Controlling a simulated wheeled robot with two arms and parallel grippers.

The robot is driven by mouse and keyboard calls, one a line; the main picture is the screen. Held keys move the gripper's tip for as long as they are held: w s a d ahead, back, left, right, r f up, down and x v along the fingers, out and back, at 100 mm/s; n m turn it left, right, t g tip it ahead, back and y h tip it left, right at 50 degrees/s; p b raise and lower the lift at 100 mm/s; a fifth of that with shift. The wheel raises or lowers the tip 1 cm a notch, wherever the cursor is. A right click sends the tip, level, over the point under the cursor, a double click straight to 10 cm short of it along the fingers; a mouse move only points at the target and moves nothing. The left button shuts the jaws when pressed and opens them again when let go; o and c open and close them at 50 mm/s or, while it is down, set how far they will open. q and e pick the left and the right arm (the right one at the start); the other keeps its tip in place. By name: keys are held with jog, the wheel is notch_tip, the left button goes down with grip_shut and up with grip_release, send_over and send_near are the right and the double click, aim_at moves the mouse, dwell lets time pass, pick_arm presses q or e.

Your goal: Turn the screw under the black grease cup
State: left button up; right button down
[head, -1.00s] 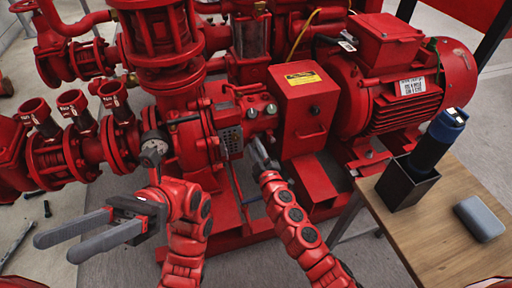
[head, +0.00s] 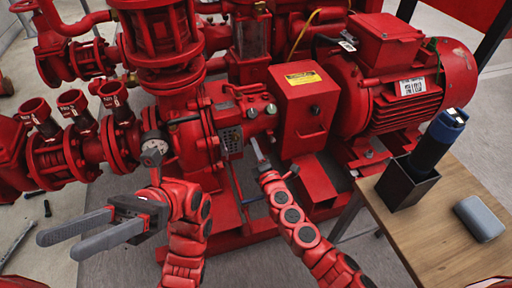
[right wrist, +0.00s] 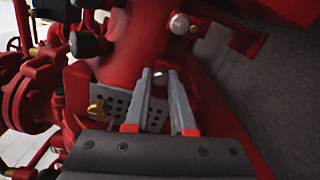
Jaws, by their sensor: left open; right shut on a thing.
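The pump (head: 205,140) is red, with a perforated plate (head: 231,139) that also shows in the right wrist view (right wrist: 128,103). A black cap (right wrist: 88,44), which may be the black grease cup, is at the upper left of the right wrist view. My right gripper (head: 256,147) is at the pump's front, beside the perforated plate. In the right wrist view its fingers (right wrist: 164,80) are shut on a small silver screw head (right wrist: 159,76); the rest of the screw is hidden. My left gripper (head: 92,228) is open and empty at the lower left, away from the pump.
A red box (head: 305,100) with a yellow label stands right of the pump, before the motor (head: 405,90). A wooden table (head: 425,240) at lower right holds a black holder with a blue-topped cylinder (head: 437,138) and a grey case (head: 480,218). Tools lie on the left floor.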

pick_arm(q)
jog(key=shift+w+d+f, duration=0.1)
jog(key=shift+w+d, duration=0.1)
jog(key=shift+w, duration=0.05)
pick_arm(e)
jog(key=shift+f+n, duration=0.1)
jog(key=shift+n, duration=1)
pick_arm(q)
jog(key=shift+g+h, duration=0.3)
jog(key=shift+h, duration=0.1)
pick_arm(e)
jog(key=c, duration=0.8)
grip_release()
jog(key=shift+o, duration=0.2)
jog(key=shift+s, duration=0.1)
